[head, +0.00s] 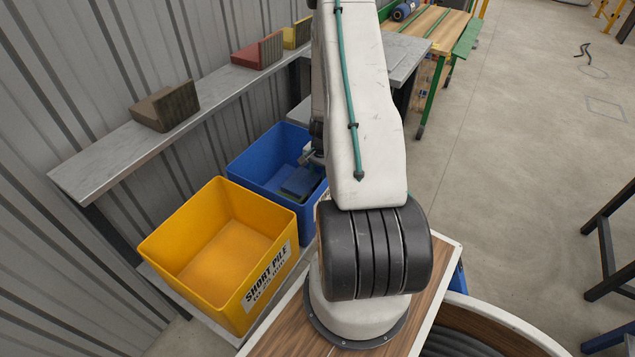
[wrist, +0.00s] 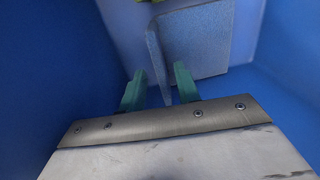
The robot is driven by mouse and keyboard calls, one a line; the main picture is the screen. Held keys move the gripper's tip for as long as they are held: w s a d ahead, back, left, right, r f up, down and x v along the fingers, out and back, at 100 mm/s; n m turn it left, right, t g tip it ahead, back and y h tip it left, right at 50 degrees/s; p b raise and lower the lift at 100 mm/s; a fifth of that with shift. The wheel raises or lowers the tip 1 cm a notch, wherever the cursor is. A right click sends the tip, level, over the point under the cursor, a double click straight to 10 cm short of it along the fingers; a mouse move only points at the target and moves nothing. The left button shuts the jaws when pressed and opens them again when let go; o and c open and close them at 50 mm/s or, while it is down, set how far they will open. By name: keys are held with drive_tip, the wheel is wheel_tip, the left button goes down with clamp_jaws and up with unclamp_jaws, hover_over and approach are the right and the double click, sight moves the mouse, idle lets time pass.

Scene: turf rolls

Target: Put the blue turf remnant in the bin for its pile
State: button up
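The blue turf remnant (head: 300,182) lies inside the blue bin (head: 262,158), low down in it. In the wrist view the remnant (wrist: 195,45) looks bent, with a thin upright flap pointing towards my gripper (wrist: 160,70). The two green fingers stand apart, one on each side of the flap, with a visible gap to each. My gripper is open and reaches down into the blue bin; in the head view it is mostly hidden by my arm. The yellow bin (head: 170,228), labelled SHORT PILE, stands in front of the blue one and looks empty.
A grey shelf (head: 110,160) along the corrugated wall holds brown (head: 165,106), red (head: 257,52) and yellow (head: 297,33) turf pieces. A workbench (head: 430,28) stands at the back. Open floor (head: 520,130) lies to the right. Blue bin walls surround my gripper closely.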

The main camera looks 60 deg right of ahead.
drive_tip(key=w+a+r+n, duration=0.2)
drive_tip(key=a+r, duration=0.2)
drive_tip(key=r, duration=0.5)
drive_tip(key=w+a+r+n, duration=0.15)
drive_tip(key=a+r, duration=0.25)
drive_tip(key=r, duration=0.6)
drive_tip(key=a+r+n, duration=0.5)
drive_tip(key=a+r, duration=0.9)
drive_tip(key=r, duration=0.1)
drive_tip(key=s+a+r+n, duration=0.4)
drive_tip(key=s+a+r, duration=0.1)
drive_tip(key=s+a, duration=0.3)
drive_tip(key=s+a+r+n, duration=0.4)
drive_tip(key=s+a+r, duration=0.2)
drive_tip(key=s, duration=0.5)
drive_tip(key=shift+a+n, duration=0.35)
drive_tip(key=shift+a, duration=0.6)
